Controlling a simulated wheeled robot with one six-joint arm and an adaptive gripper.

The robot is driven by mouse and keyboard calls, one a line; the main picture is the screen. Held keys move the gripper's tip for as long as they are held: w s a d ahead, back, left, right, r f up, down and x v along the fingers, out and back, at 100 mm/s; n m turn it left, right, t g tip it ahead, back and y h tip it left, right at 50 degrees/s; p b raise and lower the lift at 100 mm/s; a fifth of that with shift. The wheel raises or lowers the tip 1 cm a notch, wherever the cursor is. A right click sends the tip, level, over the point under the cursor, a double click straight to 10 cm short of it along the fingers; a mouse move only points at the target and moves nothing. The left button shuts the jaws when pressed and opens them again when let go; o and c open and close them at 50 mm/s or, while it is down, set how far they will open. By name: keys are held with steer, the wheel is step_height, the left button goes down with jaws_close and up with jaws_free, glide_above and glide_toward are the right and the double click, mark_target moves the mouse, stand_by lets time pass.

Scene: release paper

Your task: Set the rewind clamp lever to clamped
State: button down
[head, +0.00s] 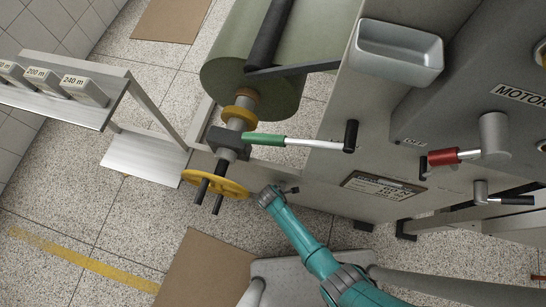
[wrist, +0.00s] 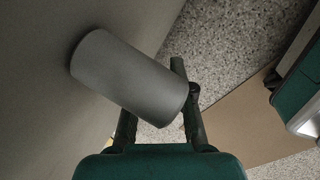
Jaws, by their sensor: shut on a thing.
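My gripper (wrist: 158,110) has its dark fingers on a thick grey cylinder (wrist: 125,75) in the wrist view; the cylinder hides part of the fingers. The cylinder stands against a flat grey surface. In the head view my teal arm ends beside the lower machine frame, and its grip cannot be made out there. Three levers show in the head view: a green-sleeved one (head: 265,139) with a black handle near the roll shaft, a red-sleeved one (head: 444,157) beside a grey hub, and a small black-handled one (head: 515,201). I cannot tell which, if any, the grey cylinder belongs to.
A yellow handwheel (head: 231,188) sits on the roll shaft near my arm. A shelf with numbered blocks (head: 86,88) stands at left. Cardboard (head: 205,268) lies on the speckled floor.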

steer(key=shift+s+d+f+h, duration=0.15)
steer(key=shift+d+h, duration=0.05)
steer(key=shift+h, duration=0.3)
steer(key=c, duration=1)
jaws_free()
steer(key=v, duration=1.2)
